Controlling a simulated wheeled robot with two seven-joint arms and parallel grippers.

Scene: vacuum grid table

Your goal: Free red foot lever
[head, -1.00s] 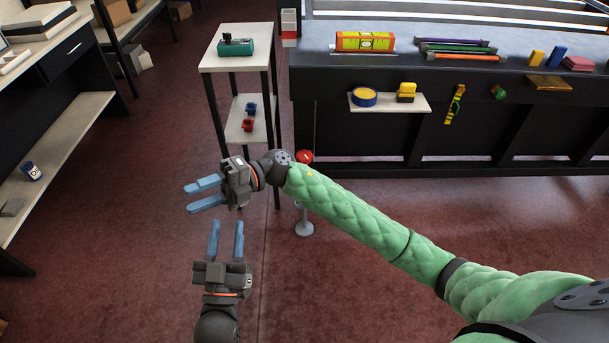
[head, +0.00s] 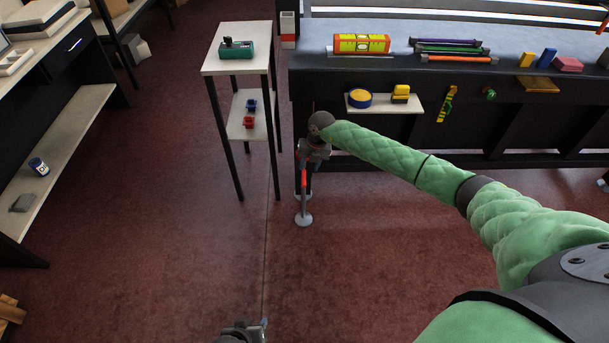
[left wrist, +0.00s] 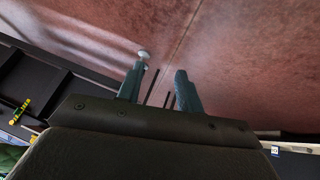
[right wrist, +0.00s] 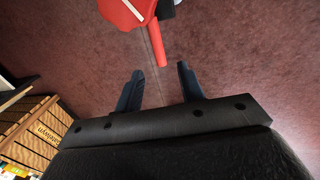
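The red foot lever (head: 304,181) is a narrow red bar low on a stand with a round grey foot, in front of the dark bench's left end. In the right wrist view the red lever (right wrist: 158,42) hangs beside a red disc (right wrist: 126,10) with a white line. My right gripper (head: 304,164) is beside the stand and hides the disc in the head view. Its fingers (right wrist: 157,88) are open and empty, apart from the lever. My left gripper (head: 252,328) is at the bottom edge of the head view; its fingers (left wrist: 158,85) are open and empty.
A side table (head: 210,66) with a green device (head: 236,49) stands left of the bench (head: 300,80). Small blue and red parts lie on its lower shelf (head: 236,129). Another shelf unit (head: 75,125) is at the left. The floor between is clear.

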